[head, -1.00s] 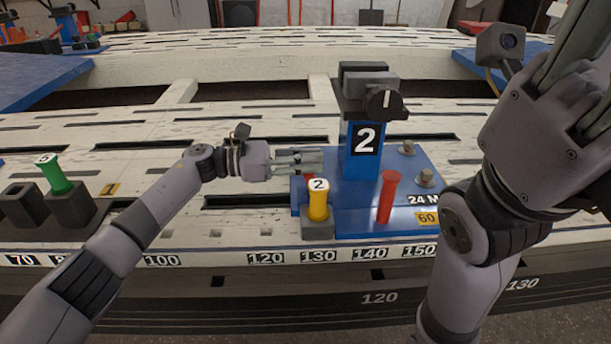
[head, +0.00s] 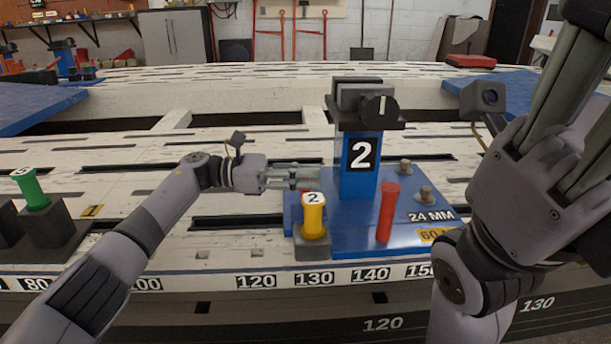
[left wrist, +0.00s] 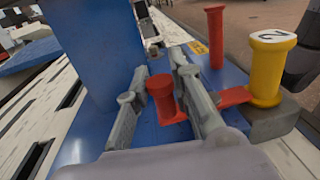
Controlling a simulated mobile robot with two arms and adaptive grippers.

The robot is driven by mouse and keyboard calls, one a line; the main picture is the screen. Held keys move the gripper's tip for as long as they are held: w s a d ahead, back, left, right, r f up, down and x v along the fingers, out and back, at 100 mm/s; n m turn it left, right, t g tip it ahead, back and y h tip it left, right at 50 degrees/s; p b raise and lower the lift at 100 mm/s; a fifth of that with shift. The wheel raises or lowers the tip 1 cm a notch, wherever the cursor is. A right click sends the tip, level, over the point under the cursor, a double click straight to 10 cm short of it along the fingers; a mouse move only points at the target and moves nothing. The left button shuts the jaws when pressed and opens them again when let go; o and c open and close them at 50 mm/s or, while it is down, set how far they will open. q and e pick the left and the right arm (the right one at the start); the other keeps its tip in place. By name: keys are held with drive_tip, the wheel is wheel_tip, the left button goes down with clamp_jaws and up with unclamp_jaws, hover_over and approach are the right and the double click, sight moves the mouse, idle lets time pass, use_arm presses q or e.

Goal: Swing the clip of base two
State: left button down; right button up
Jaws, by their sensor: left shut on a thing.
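Base two is a blue plate (head: 345,243) with a blue upright marked 2 (head: 360,165) and a dark clamp with a knob (head: 378,110) on top. Its red clip shows in the left wrist view as a red knob (left wrist: 162,98) and a flat red bar (left wrist: 236,97) reaching towards the yellow spool (left wrist: 270,72). My left gripper (head: 306,176) is low beside the upright, its fingers (left wrist: 165,88) on either side of the red knob. In the head view the fingers mostly hide the clip. My right gripper (head: 585,75) is raised at the right; its fingertips are cut off.
A red post (head: 387,212) stands on the plate, right of the yellow spool. Two bolts (head: 405,168) sit behind it. A green spool (head: 31,188) in a dark block stands at the left. The pale slotted bench top between is clear.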

use_arm(q)
drive_tip(key=c, duration=1.4)
unclamp_jaws()
drive_tip(key=a, duration=0.4)
drive_tip(key=w+a, duration=0.1)
drive_tip(key=a, duration=0.7)
drive_tip(key=shift+w, duration=0.15)
